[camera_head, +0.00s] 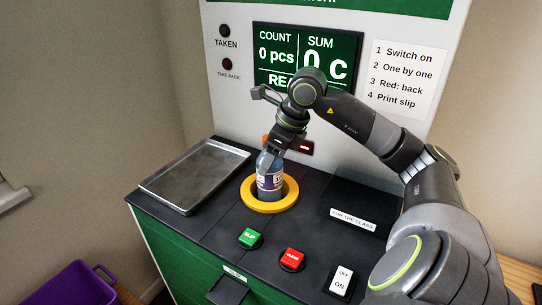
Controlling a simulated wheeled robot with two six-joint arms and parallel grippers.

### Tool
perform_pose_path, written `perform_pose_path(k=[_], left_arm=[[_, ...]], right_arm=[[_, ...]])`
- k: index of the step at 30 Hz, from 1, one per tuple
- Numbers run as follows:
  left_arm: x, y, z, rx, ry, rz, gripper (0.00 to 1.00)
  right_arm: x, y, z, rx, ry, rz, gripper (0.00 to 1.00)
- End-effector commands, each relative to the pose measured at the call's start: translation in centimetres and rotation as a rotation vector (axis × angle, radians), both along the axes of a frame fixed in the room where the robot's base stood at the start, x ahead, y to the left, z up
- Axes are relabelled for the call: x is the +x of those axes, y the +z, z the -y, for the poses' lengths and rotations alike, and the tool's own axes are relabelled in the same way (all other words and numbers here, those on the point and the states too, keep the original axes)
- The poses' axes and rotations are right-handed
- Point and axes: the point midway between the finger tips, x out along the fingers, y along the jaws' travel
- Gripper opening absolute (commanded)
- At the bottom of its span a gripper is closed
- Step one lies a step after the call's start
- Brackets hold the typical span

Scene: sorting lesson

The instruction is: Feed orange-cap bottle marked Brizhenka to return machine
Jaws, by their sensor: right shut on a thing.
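A clear bluish bottle (269,174) with a purple and white label stands upright at the yellow ring (270,208) on the return machine's black top (215,217). The name on the label is too small to read. My right gripper (277,149) reaches down from above and is shut on the bottle's upper end. The gripper hides the cap, so I cannot tell its colour. I cannot tell whether the bottle's base is inside the ring's opening or resting on a surface. The machine's screen (307,57) reads COUNT 0 pcs and SUM 0, partly covered by my arm. My left gripper is not in view.
An empty metal tray (196,176) lies left of the ring. Green (251,238) and red (292,258) buttons and a white ON/OFF switch (340,280) are in front. A dark bin marked FOR THE CLASS (353,220) is at right. A purple crate (78,284) stands lower left.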

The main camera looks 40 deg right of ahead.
Motion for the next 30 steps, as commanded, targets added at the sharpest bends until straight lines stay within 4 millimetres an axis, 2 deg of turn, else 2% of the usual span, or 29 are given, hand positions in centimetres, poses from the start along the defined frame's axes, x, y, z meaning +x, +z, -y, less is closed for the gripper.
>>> perform_pose_path(k=[3,4,9,10,21,26,30], left_arm=[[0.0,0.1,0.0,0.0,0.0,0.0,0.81],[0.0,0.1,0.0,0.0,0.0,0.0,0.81],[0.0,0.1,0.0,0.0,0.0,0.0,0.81],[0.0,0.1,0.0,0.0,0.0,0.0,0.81],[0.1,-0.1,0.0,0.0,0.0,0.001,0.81],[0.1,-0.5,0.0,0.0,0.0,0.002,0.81],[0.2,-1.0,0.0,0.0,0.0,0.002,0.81]], right_arm=[[0.0,0.1,0.0,0.0,0.0,0.0,0.34],[0.0,0.1,0.0,0.0,0.0,0.0,0.57],[0.0,0.1,0.0,0.0,0.0,0.0,0.79],[0.0,0.1,0.0,0.0,0.0,0.0,0.81],[-0.1,0.4,0.1,-0.002,-0.001,0.001,0.81],[-0.7,2.0,0.5,-0.004,-0.001,0.002,0.81],[-1.4,4.1,0.9,-0.006,-0.002,0.004,0.81]])
